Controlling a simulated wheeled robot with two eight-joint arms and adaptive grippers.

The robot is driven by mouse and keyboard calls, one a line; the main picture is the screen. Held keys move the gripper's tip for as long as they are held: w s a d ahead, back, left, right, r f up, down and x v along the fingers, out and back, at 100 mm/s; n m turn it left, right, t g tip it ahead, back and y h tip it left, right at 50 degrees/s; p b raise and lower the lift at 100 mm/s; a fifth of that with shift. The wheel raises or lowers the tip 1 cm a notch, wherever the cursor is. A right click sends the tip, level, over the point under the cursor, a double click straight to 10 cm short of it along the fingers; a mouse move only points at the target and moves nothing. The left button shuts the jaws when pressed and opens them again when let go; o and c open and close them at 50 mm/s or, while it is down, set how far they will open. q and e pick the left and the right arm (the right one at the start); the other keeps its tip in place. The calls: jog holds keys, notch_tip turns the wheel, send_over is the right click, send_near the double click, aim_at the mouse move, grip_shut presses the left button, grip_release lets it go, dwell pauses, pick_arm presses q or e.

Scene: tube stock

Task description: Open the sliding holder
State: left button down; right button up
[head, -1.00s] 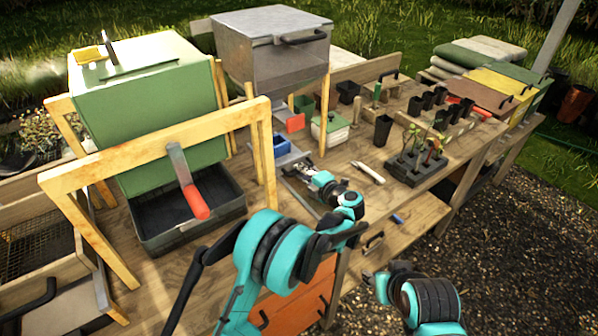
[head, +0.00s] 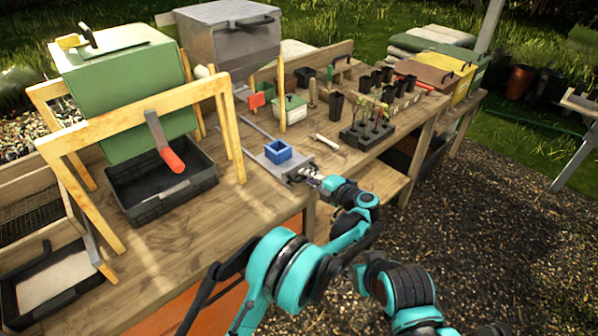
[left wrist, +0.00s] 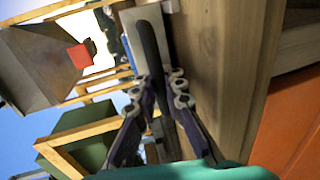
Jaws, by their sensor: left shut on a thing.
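The sliding holder (head: 301,161) is a flat grey plate on rails and carries a small blue open box (head: 278,151). It stands pulled out from under the grey metal hopper, near the table's front edge. My left gripper (head: 306,176) is at the holder's front end. In the left wrist view the fingers (left wrist: 160,86) are closed on the holder's dark handle (left wrist: 149,48). The grey plate shows just beyond. In the head view the handle is mostly hidden by the gripper. My right arm is at the lower right of the head view; its gripper is not seen.
The grey hopper (head: 228,38) with a red tab stands behind the holder. A black pot tray (head: 365,137) with seedlings and a pale-handled tool (head: 327,142) lie to the right. Gravel in front is free.

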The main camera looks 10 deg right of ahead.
pick_arm(q)
jog(key=shift+s+d, duration=0.3)
jog(key=shift+s, duration=0.1)
jog(key=c, duration=1.9)
grip_release()
jog(key=shift+o, duration=0.2)
